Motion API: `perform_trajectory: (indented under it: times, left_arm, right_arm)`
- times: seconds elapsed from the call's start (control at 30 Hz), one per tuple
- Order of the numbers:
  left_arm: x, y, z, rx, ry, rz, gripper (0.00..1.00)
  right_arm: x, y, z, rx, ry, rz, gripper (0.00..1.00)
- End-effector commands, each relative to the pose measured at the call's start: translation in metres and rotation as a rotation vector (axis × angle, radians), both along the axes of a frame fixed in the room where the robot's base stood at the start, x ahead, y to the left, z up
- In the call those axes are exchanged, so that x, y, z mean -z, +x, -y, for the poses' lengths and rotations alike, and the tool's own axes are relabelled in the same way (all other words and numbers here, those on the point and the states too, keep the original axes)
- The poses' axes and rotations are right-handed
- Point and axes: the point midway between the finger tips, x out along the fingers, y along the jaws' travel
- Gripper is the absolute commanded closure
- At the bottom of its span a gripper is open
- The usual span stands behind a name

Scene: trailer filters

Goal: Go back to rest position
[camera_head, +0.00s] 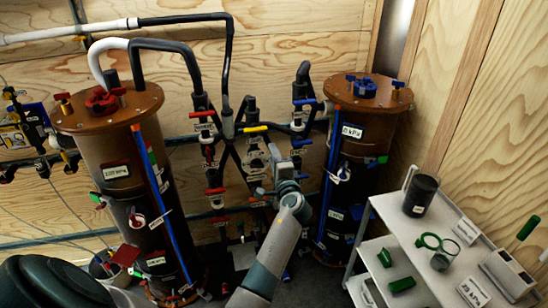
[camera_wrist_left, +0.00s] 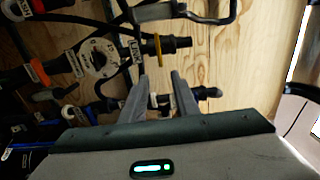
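My left gripper (camera_head: 281,166) is in front of the pipes and valves between the two filter columns. In the left wrist view its two fingers (camera_wrist_left: 160,78) are apart, with a clear gap between them. A dark pipe fitting shows behind the gap, and I see nothing held. A valve with a yellow handle (camera_wrist_left: 158,48) is just beyond the fingertips, and a round pale plate (camera_wrist_left: 98,59) is to their left. My right gripper is in neither view.
A brown filter column with a red top knob (camera_head: 102,100) stands left, and another with a blue top knob (camera_head: 366,88) stands right. A grey cart (camera_head: 398,235) at right carries a black cup (camera_head: 420,195) and green tools. Valves crowd the space around the gripper.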

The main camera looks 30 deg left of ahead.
Motion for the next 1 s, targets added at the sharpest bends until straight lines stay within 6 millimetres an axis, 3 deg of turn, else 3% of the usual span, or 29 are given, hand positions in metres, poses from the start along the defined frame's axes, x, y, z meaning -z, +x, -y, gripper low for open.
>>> perform_trajectory:
  times: [0.4, 0.57, 0.67, 0.77, 1.0]
  left_arm:
    - [0.001, 0.0, 0.0, 0.001, -0.001, -0.001, 0.72]
    - [0.017, 0.001, 0.004, 0.018, -0.018, -0.015, 0.72]
    - [0.045, 0.002, 0.011, 0.045, -0.049, -0.04, 0.72]
    - [0.086, 0.001, 0.022, 0.086, -0.1, -0.073, 0.72]
    - [0.224, -0.022, 0.06, 0.189, -0.288, -0.189, 0.72]
  right_arm:
    - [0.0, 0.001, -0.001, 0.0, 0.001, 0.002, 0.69]
    - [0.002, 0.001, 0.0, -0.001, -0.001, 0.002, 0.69]
    - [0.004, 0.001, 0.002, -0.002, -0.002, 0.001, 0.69]
    - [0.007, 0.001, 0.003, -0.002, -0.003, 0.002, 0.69]
    - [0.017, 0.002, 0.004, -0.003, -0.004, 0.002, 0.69]
